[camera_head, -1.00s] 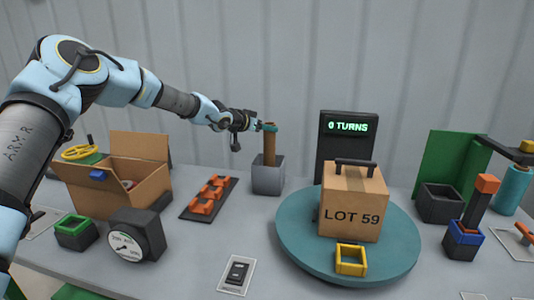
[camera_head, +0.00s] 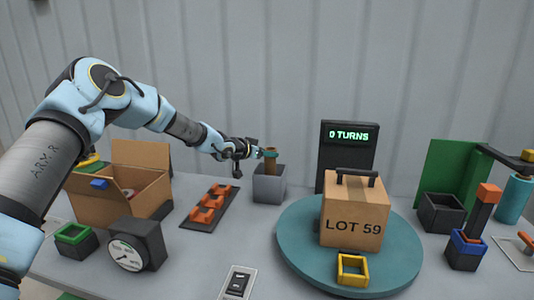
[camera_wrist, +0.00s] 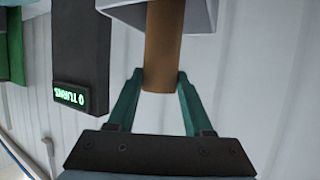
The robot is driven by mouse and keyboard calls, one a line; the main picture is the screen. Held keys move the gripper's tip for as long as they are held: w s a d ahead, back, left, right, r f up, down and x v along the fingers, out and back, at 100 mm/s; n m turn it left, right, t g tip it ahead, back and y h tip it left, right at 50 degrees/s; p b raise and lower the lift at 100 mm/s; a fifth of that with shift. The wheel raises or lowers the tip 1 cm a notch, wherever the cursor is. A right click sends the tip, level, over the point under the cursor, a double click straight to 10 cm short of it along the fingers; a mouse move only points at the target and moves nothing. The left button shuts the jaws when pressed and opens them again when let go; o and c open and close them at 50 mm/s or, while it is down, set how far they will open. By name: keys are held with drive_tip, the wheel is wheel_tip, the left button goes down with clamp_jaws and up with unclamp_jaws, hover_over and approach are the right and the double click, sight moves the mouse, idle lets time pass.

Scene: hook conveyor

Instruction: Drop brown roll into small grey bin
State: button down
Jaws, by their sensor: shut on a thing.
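The brown roll (camera_head: 271,164) stands upright at the small grey bin (camera_head: 269,190), its lower part inside the bin's opening. My gripper (camera_head: 268,153) is shut on the roll near its top end, reaching in from the left just above the bin's rim. In the wrist view, the green fingers of my gripper (camera_wrist: 155,76) lie on either side of the brown roll (camera_wrist: 164,45). The pale grey bin (camera_wrist: 199,14) shows at the top edge there, and the roll runs into it. The roll's lower end is hidden by the bin.
Right of the bin stand a dark display (camera_head: 345,165) reading 0 TURNS and a teal turntable (camera_head: 300,250) carrying a LOT 59 carton (camera_head: 352,225). Left are an orange-piece rack (camera_head: 210,204), an open cardboard box (camera_head: 135,200) and a dial gauge (camera_head: 125,256).

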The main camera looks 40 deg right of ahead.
drive_tip(key=shift+f, duration=0.25)
drive_tip(key=shift+c, duration=1.5)
unclamp_jaws()
drive_tip(key=r+b+v, duration=0.1)
drive_tip(key=b+v, duration=0.2)
drive_tip(key=v, duration=0.9)
drive_tip(key=shift+r, duration=0.2)
